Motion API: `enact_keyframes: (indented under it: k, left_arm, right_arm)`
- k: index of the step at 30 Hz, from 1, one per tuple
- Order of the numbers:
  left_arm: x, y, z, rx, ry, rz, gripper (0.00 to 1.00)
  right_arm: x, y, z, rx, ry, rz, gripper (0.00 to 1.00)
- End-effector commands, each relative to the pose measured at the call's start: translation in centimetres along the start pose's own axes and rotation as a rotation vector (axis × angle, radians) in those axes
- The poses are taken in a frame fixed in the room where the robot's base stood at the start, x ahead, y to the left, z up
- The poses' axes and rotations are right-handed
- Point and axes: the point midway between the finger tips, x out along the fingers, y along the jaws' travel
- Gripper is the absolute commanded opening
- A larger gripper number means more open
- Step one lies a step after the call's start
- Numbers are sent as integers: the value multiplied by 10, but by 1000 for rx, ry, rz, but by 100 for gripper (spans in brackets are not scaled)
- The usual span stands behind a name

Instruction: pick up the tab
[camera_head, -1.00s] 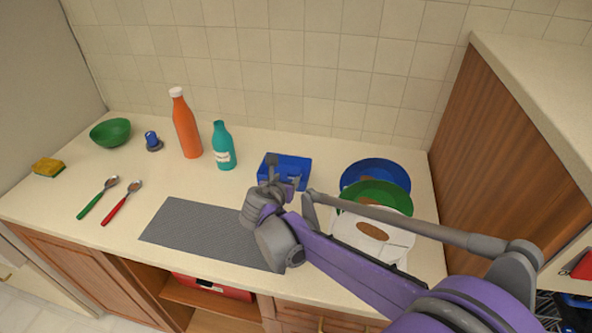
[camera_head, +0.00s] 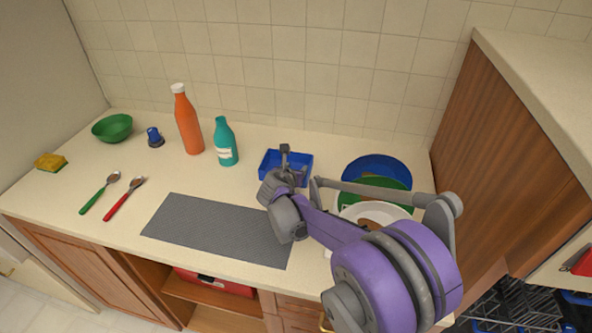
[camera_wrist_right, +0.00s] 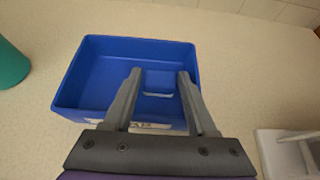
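In the head view my right gripper (camera_head: 285,151) hides part of the box. My left gripper is not in view.
A teal bottle (camera_head: 225,143) and an orange bottle (camera_head: 187,122) stand left of the box. Blue, green (camera_head: 400,202) and white plates stand to its right, partly behind my right arm. A grey mat (camera_head: 215,230) lies in front. A wooden cabinet (camera_head: 500,150) bounds the right.

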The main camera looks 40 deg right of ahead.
Motion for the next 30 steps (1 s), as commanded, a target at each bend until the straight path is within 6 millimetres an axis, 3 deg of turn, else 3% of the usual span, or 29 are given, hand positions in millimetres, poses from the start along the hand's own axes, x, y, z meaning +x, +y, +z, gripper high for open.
enact_keyframes:
  k: [1,9,19,30]
  left_arm:
    - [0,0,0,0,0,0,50]
    - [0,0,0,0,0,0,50]
    - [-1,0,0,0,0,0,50]
    - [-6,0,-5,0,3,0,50]
  right_arm:
    - [0,0,0,0,0,0,48]
    - [0,0,0,0,0,0,0]
    - [-4,0,6,0,0,0,0]
    - [-38,0,68,1,0,0,0]
